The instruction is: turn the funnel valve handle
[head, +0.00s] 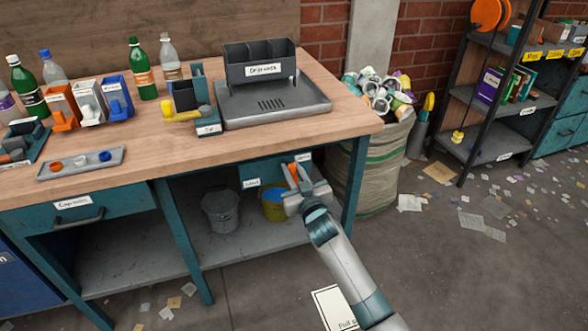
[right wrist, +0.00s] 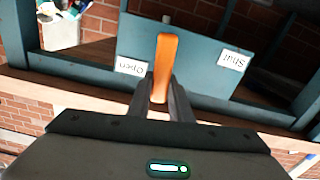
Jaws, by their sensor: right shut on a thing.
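The valve handle (right wrist: 167,58) is an orange lever on a teal panel (right wrist: 200,50) below the workbench. In the right wrist view it stands between two white labels that appear upside down, reading open and shut. In the head view the handle (head: 287,175) shows only in part, behind my right gripper. My right gripper (head: 300,182) is shut on the handle, with its dark fingers on either side of the lever in the wrist view. My left gripper is in neither view. The funnel itself cannot be told for certain.
The workbench (head: 200,130) holds bottles, small coloured bins and a grey tray (head: 265,112) with a divided container. On the shelf below stand a grey bucket (head: 221,212) and a yellow bucket (head: 273,207). A full sack (head: 372,165) stands right of the bench. Papers litter the floor.

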